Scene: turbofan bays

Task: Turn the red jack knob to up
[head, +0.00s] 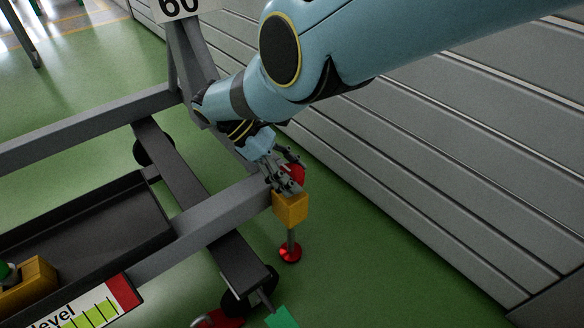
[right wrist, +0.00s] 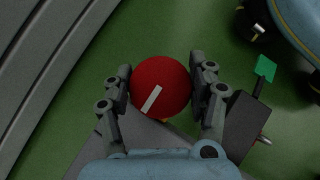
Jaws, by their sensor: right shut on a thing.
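The red jack knob (right wrist: 163,84) is a round red knob with a white line on its face, seen from above in the right wrist view. The white line lies slanted there. In the head view a small part of the red knob (head: 297,174) shows on top of the yellow block (head: 291,208) of the jack. A thin post runs down from the block to a red foot (head: 290,253) near the floor. My right gripper (head: 287,177) is shut on the knob, with one finger on each side of it in the right wrist view (right wrist: 163,88). My left gripper is not in view.
The grey cart frame (head: 205,228) stands left of the jack, with a dark tray (head: 95,230) and a level sign (head: 92,306). A grey slatted wall (head: 430,130) runs close along the right. A green tab (head: 282,318) shows at the bottom. Green floor lies between.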

